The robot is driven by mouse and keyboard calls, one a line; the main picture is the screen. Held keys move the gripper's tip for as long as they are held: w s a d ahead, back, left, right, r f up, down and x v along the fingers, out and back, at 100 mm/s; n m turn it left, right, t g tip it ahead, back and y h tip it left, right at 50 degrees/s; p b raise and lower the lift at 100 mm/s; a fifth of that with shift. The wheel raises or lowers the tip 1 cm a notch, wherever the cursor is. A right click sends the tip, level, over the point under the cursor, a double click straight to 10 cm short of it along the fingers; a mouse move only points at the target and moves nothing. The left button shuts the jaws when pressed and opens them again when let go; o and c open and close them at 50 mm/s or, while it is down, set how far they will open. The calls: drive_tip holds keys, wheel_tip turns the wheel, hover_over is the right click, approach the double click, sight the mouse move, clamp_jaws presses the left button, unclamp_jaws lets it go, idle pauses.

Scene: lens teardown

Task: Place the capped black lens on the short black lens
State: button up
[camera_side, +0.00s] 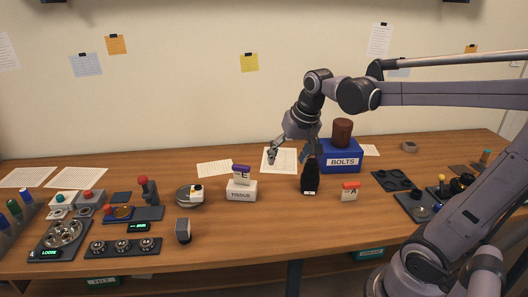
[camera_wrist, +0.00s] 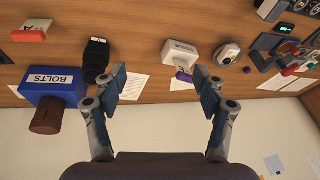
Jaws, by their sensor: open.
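A tall black lens-like body (camera_side: 309,182) stands upright on the table, left of the blue bolts box. It also shows in the wrist view (camera_wrist: 96,60), left of my fingers. I cannot tell whether it is one lens or two stacked, or whether its top is capped. Small black round parts (camera_side: 461,184) sit on the far right of the table, too small to identify as either lens. My gripper (camera_side: 289,157) is open and empty above the table, behind and above the black body. In the wrist view my gripper (camera_wrist: 159,80) shows both fingers wide apart with nothing between them.
The blue bolts box (camera_side: 341,160) has a brown cylinder (camera_side: 342,132) on top. A dark tray (camera_side: 397,181) lies farther right. Bare wood lies in front.

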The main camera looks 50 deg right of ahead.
drive_tip(key=s+a+f+n+t, duration=0.1)
drive_tip(key=s+a+f+n, duration=0.1)
drive_tip(key=a, duration=0.3)
drive_tip(key=s+a+f+n+t+y, duration=0.1)
drive_tip(key=s+a+f+n+t, duration=0.1)
drive_tip(key=s+a+n, duration=0.2)
drive_tip(key=shift+a+n, duration=0.8)
drive_tip(key=shift+s, duration=0.1)
